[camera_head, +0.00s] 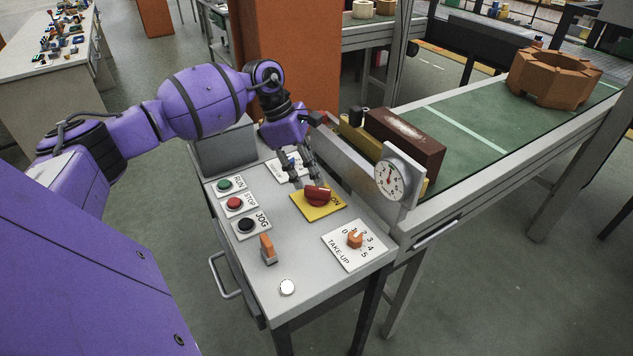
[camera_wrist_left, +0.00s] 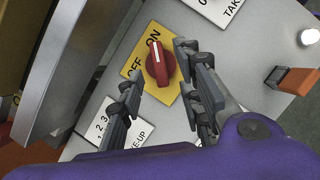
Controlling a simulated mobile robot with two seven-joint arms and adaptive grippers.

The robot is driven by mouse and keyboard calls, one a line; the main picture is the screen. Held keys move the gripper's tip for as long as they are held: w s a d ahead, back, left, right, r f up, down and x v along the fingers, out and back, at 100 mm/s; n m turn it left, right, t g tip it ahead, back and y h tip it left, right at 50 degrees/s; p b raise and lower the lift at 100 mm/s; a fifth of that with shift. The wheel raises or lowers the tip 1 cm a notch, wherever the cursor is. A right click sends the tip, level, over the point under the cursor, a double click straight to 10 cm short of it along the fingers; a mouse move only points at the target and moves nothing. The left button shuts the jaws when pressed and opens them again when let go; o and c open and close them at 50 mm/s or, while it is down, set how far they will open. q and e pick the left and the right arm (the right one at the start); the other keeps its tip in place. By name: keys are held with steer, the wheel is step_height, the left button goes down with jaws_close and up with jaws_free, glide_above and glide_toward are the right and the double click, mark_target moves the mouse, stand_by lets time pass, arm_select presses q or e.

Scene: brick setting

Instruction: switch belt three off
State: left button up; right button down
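A red rotary knob (camera_head: 318,194) sits on a yellow plate (camera_head: 325,209) on the grey control console. In the left wrist view the knob (camera_wrist_left: 160,66) shows a white mark pointing towards ON; OFF is printed to its left on the yellow plate (camera_wrist_left: 133,66). My left gripper (camera_head: 304,180) is just above and behind the knob. In the wrist view its fingers (camera_wrist_left: 158,76) are apart, one on each side of the knob, with nothing held. I cannot tell whether either finger touches it. No belt number is readable. My right gripper is out of view.
The console also carries a green RUN button (camera_head: 224,186), red STOP button (camera_head: 234,203), black JOG button (camera_head: 246,225), orange lever (camera_head: 267,249), TAKE-UP dial (camera_head: 355,240) and white button (camera_head: 287,287). A gauge (camera_head: 390,180) stands beside the green conveyor (camera_head: 470,130), close right of the gripper.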

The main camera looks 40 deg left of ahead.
mark_target(318, 188)
arm_select(q)
steer(key=x, duration=0.5)
steer(key=shift+c, duration=0.2)
jaws_close()
